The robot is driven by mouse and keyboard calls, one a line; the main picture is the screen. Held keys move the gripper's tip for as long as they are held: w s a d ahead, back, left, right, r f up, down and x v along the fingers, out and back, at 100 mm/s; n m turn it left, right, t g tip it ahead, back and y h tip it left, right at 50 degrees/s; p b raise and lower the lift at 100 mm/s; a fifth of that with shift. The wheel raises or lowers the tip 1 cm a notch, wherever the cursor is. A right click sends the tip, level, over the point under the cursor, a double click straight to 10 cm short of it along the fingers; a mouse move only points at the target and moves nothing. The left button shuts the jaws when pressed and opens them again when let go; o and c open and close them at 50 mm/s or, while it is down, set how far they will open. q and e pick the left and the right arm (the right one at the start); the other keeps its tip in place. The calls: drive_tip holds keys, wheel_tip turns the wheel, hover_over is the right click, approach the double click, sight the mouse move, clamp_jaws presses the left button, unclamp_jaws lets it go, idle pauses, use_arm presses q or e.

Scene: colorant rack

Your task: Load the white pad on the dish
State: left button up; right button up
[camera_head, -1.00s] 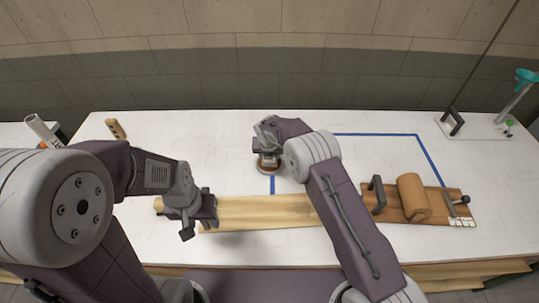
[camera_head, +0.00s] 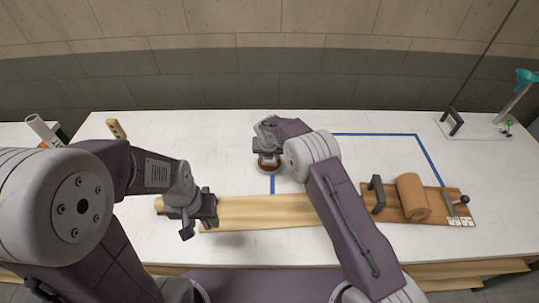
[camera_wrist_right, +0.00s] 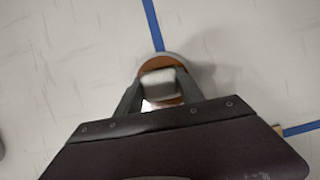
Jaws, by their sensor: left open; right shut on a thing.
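The dish (camera_head: 268,168), round and brown with a paler rim, sits on the white table near the middle, mostly hidden under my right gripper. It also shows in the right wrist view (camera_wrist_right: 147,71). My right gripper (camera_head: 266,152) points down over it. In the right wrist view the two fingers (camera_wrist_right: 160,88) are shut on the white pad (camera_wrist_right: 158,84), a pale rounded block, over the dish. I cannot tell whether the pad touches the dish. My left gripper (camera_head: 203,218) is open and empty at the left part of a wooden board.
The long wooden board (camera_head: 260,212) lies along the table's front. A brown roll (camera_head: 412,196) on a base with a black handle stands to the right. Blue tape (camera_head: 375,134) marks the tabletop. A small wooden block (camera_head: 116,129) lies at the back left.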

wheel_tip(320, 180, up, 7)
drive_tip(key=p, duration=0.6)
idle(0.6)
